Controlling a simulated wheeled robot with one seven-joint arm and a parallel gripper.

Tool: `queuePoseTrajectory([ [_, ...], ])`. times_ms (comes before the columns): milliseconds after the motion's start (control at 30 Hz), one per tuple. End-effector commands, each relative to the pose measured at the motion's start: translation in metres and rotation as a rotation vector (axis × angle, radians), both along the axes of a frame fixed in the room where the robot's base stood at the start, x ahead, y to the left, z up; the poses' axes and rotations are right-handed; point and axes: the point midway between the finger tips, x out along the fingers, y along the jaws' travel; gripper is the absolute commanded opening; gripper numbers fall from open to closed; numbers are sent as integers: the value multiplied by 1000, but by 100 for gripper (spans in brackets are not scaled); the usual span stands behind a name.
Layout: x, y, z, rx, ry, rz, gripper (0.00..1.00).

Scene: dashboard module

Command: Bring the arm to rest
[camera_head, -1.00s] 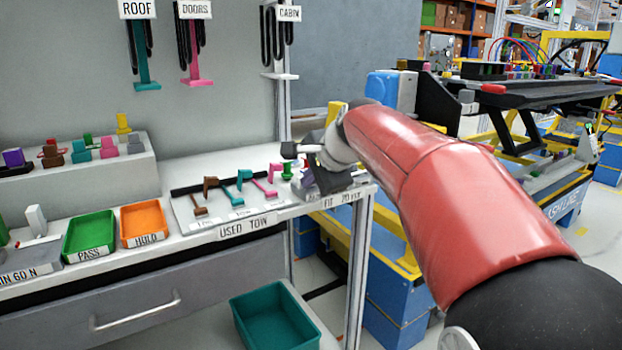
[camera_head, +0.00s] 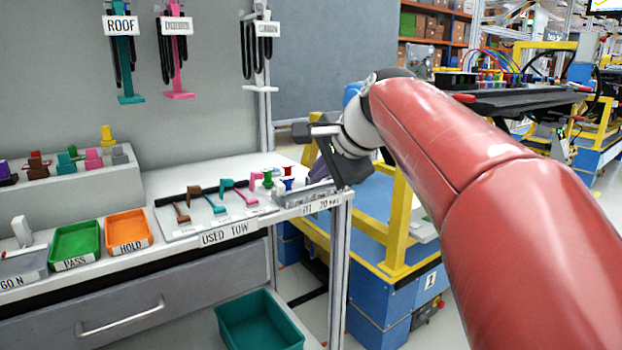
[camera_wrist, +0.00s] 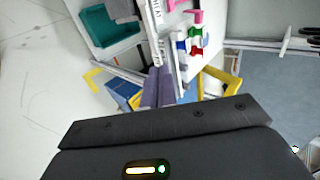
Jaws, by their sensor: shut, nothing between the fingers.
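My red arm reaches in from the right in the head view. My gripper (camera_head: 318,168) hangs by the right end of the workbench (camera_head: 240,238), near its front corner. In the wrist view the two purple-grey fingers of my gripper (camera_wrist: 158,72) lie side by side, closed, with nothing between them. Past the fingertips the bench edge and its label strip show. In the head view the fingers are partly hidden by the dark gripper body.
Used tools lie on a board (camera_head: 185,228) left of my gripper. A green tray (camera_head: 75,242) and an orange tray (camera_head: 129,231) stand further left. A teal bin (camera_head: 258,320) sits below. A blue and yellow cart (camera_head: 400,290) stands close on the right.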

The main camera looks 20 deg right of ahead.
Motion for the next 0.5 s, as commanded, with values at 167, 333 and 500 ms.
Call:
queuePoseTrajectory([
  [167, -2, -1, 2, 0, 0, 0, 0],
  [333, -2, -1, 2, 0, 0, 0, 0],
  [500, -18, 5, -11, -64, 7, 50, 0],
])
